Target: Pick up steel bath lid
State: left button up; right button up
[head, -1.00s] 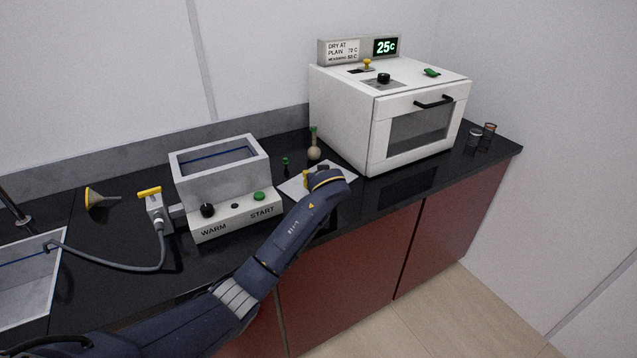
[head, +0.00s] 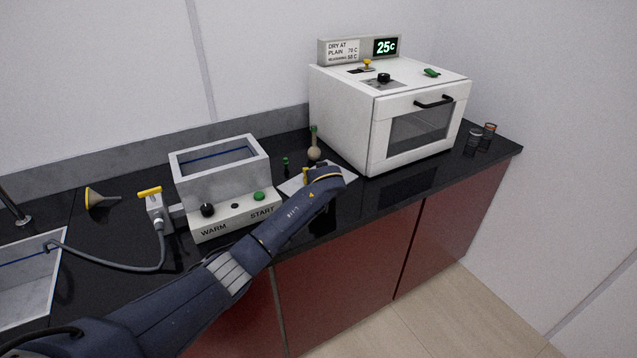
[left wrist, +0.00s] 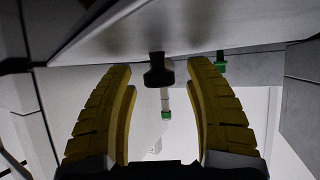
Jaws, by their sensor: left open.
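The steel bath lid is a flat, pale grey plate (head: 291,187) lying on the black counter between the bath and the oven. My left gripper (head: 314,175) is over it, and my wrist hides much of the plate. In the left wrist view, the lid's underlit grey surface (left wrist: 225,32) spans the top, with a black knob (left wrist: 158,76) on it. The open yellow fingers (left wrist: 160,66) stand on either side of this knob, with a gap on both sides. The bath (head: 220,182) is an open grey steel box on a white base. My right gripper is not in view.
The white oven (head: 342,115) stands close right of the lid. A yellow-handled tap fitting (head: 154,205), a funnel (head: 100,199) and a sink (head: 30,285) are at left.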

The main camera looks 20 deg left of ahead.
pick_arm(q)
jog(key=shift+c, duration=0.2)
jog(key=c, duration=1.1)
grip_shut()
jog(key=shift+r, duration=0.1)
